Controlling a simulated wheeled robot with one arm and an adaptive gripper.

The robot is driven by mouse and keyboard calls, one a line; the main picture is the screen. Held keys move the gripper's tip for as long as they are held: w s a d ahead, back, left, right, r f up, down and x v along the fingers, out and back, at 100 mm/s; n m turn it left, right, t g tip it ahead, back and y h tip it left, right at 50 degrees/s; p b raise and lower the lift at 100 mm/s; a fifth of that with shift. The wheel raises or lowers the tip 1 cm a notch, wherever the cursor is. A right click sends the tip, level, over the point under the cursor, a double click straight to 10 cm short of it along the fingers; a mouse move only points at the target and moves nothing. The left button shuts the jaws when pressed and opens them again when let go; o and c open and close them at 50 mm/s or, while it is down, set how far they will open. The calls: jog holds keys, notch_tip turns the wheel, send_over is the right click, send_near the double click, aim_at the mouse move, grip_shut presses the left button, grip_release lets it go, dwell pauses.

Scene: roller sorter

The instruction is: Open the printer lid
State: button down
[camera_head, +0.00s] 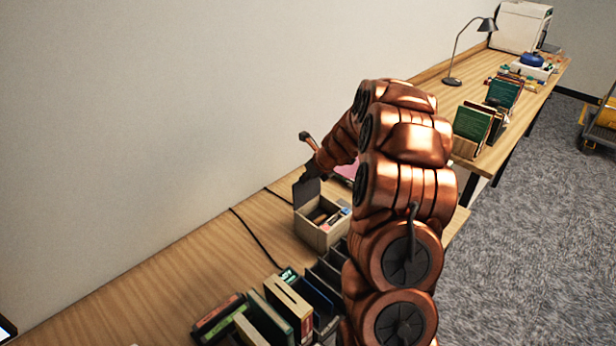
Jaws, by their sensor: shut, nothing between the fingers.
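A white boxy machine (522,26), which looks like the printer, stands at the far end of the long desk, at the top right. It is small in view, and I cannot make out whether its lid is open or shut. My gripper (311,168) is at the end of my copper arm, far from that machine. It is shut and empty, just above a small beige box (318,234) with several small items in it. A dark flat panel (305,192) stands upright at the box's back left, close under the gripper. My arm hides part of the desk.
Several book-like cases (270,318) stand on the near desk, with dark trays beside them. A desk lamp (453,80), upright green folders (473,122) and a blue object (532,60) stand on the far desk.

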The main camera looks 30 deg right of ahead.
dwell(0.3)
jog(key=w+r, duration=0.3)
jog(key=r, duration=0.6)
jog(key=shift+w+a+r, duration=0.15)
jog(key=shift+w+a, duration=0.1)
jog(key=shift+a, duration=0.15)
